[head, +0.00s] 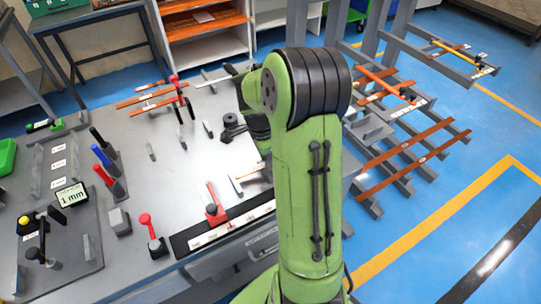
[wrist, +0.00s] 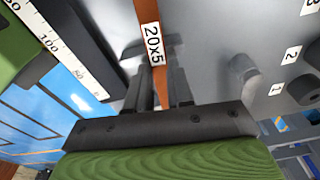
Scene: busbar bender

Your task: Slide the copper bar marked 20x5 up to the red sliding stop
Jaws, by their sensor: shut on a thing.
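The copper bar marked 20x5 (wrist: 154,42) shows in the wrist view, its white label facing the camera. My gripper (wrist: 158,88) is shut on this bar, with one dark finger on each side of it. In the head view my green arm hides the gripper and most of the bar; a short copper-coloured piece (head: 252,173) shows just left of the arm, and I cannot tell surely that it is the same bar. The red sliding stop (head: 215,212) stands on the scale strip at the bench's front edge in the head view. It is not seen in the wrist view.
The white scale (wrist: 62,48) runs along the left of the wrist view. Numbered grey posts (wrist: 304,88) stand at its right. In the head view, red-handled tools (head: 150,232) stand on the grey bench, and copper bars lie on a rack (head: 405,160) at right.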

